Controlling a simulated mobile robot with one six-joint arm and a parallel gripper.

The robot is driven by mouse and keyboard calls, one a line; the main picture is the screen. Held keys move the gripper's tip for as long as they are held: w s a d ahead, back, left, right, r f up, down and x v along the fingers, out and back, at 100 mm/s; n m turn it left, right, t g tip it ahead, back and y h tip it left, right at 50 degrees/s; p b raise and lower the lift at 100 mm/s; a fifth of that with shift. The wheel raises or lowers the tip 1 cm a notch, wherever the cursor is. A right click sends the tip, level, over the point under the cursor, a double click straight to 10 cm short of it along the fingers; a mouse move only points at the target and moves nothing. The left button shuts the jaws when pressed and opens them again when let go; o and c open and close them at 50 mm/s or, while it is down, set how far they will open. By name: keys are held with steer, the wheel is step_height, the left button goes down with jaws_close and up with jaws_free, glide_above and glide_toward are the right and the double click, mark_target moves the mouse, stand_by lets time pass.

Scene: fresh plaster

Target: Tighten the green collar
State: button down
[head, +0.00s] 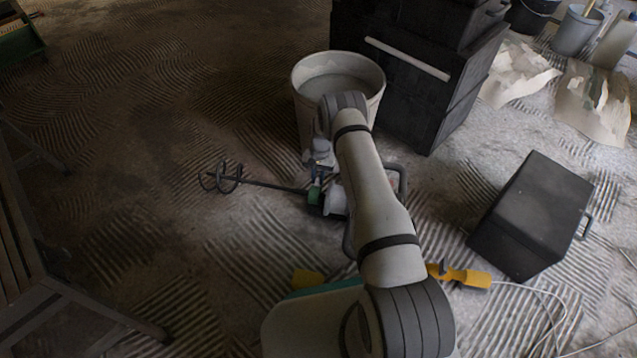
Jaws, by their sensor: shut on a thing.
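A paddle mixer lies on the floor, with its grey body (336,203) partly hidden under my arm. Its thin dark shaft (272,185) runs left to a ring-shaped paddle (221,177). The green collar (314,196) sits where the shaft meets the body. My gripper (318,179) points down over the collar and is shut on it. The fingertips are small and dark here, so their exact grip is hard to make out.
A whitish bucket (305,110) stands just behind the gripper. Stacked black cases (430,85) stand behind right, and a dark box (535,210) at right. A yellow connector (462,276) with a pale cable lies near my base.

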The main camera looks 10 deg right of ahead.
steer(key=shift+w+a, duration=0.1)
steer(key=c, duration=1.4)
jaws_free()
steer(key=shift+o, duration=0.2)
steer(key=shift+r, duration=0.1)
steer(key=p+v, duration=0.3)
steer(key=v, duration=0.4)
steer(key=shift+r, duration=0.3)
